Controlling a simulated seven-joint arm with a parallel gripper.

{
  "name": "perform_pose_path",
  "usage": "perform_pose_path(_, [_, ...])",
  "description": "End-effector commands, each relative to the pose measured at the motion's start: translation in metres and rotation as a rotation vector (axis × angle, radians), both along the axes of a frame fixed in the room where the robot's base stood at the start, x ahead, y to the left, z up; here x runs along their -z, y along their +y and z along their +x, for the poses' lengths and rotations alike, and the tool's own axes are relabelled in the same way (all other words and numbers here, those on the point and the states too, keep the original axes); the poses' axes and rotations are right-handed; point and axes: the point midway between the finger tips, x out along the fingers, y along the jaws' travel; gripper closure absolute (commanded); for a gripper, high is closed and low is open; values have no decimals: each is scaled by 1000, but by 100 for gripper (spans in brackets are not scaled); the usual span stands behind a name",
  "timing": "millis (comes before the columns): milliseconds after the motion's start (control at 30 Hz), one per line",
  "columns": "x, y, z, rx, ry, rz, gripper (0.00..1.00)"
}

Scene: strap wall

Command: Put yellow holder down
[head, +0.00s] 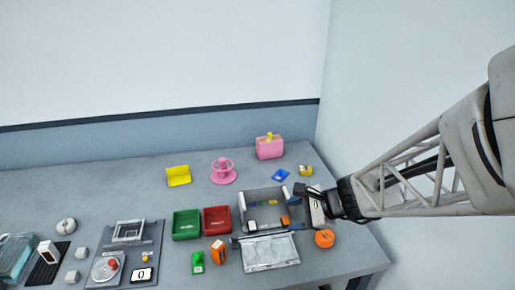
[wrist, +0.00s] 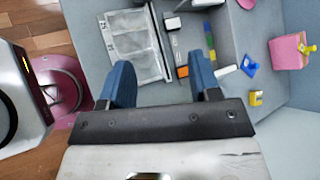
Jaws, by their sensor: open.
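A yellow angled holder (head: 178,175) stands on the grey table at the back, left of the pink ring stand; it is not in the wrist view. A smaller yellow piece (head: 305,170) lies at the back right, and it also shows in the wrist view (wrist: 256,97). I cannot tell for sure which of the two the task means. My gripper (wrist: 162,82) is open, its two blue fingers apart with nothing between them. In the head view my gripper (head: 306,193) is over the right side of the grey bin, apart from both yellow things.
The grey bin (head: 245,222) with its clear lid (head: 270,252) is beside my gripper. A pink box (head: 269,148), blue piece (head: 281,175) and orange round thing (head: 324,238) are nearby. Green (head: 187,224) and red (head: 217,220) trays stand left. The back left table is clear.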

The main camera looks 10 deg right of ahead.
Motion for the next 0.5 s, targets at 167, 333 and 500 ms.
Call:
perform_pose_path(167, [-23,24,-33,-290,-70,-220,43])
perform_pose_path(333, [-42,34,-64,-554,-138,-432,43])
perform_pose_path(500, [-62,34,-92,-807,-206,-654,43])
